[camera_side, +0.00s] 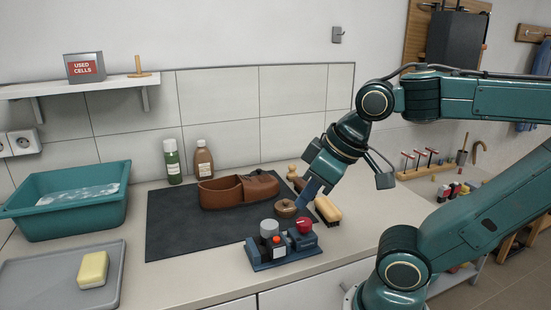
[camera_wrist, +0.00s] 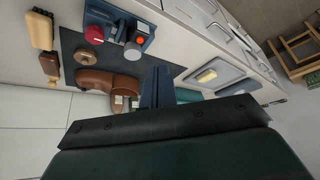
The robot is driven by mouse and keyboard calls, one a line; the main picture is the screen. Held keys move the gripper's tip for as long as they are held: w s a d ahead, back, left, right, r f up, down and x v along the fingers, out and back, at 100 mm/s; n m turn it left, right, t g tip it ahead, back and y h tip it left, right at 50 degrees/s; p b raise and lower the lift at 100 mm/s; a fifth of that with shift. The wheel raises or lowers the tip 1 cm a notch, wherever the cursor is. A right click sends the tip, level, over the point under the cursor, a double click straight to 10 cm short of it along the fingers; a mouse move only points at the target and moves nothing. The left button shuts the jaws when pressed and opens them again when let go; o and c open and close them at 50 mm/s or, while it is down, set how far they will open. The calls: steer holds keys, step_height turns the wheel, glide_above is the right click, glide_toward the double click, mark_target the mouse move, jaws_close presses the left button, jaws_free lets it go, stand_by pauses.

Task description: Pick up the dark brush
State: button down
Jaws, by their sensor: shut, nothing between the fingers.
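Two brushes are near the mat's right edge. In the side view, the brush with a wooden knob (camera_side: 292,171) seems to be the dark one; it stands behind my gripper, partly hidden. It also shows in the wrist view as the darker brush (camera_wrist: 49,67) at the left.
A brown shoe (camera_side: 238,191) lies on the dark mat (camera_side: 180,225). A blue fixture (camera_side: 280,255) with a red knob stands in front of my gripper. Two bottles stand behind the shoe. A teal basin (camera_side: 68,215) and a grey tray (camera_side: 40,285) with yellow soap are at left.

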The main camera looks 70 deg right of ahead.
jaws_free()
stand_by(0.3)
steer(key=w+d+r+m+g+h, duration=0.1)
steer(key=w+d+r+m+g, duration=0.15)
steer(key=w+d+m, duration=0.55)
steer(key=m+g+y, duration=0.1)
steer(key=m+g, duration=0.2)
steer(key=m, duration=1.6)
glide_above(305, 183)
step_height(305, 183, down, 10)
steer(key=shift+w+f, duration=0.1)
steer(key=shift+f, duration=4.1)
